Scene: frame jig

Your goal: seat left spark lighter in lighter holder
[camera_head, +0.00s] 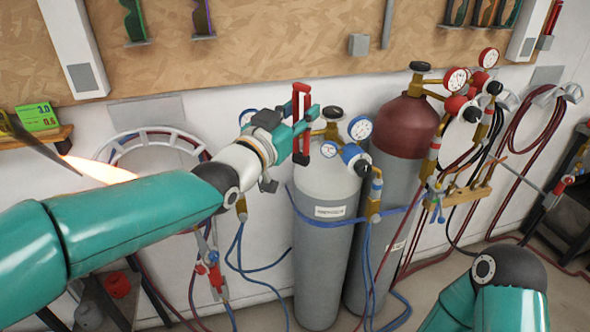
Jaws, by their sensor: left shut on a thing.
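My left arm reaches in from the left, and its left gripper (302,124) is up in front of the wall, above and before the grey cylinder. The gripper is shut on a slim red frame-shaped tool, which looks like the spark lighter (301,94). The lighter stands roughly upright, sticking out above and below the teal fingers. A similar red item (549,26) is on the wall at the upper right. I cannot tell for certain which fitting is the lighter holder; a small grey box (358,44) is on the board. Only a link of my right arm shows.
A grey cylinder (322,255) and a red-topped cylinder (405,125) with gauges and hoses stand below and right of the gripper. Green holders (134,20) hang on the wooden board (270,40). A shelf (40,138) is at the left.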

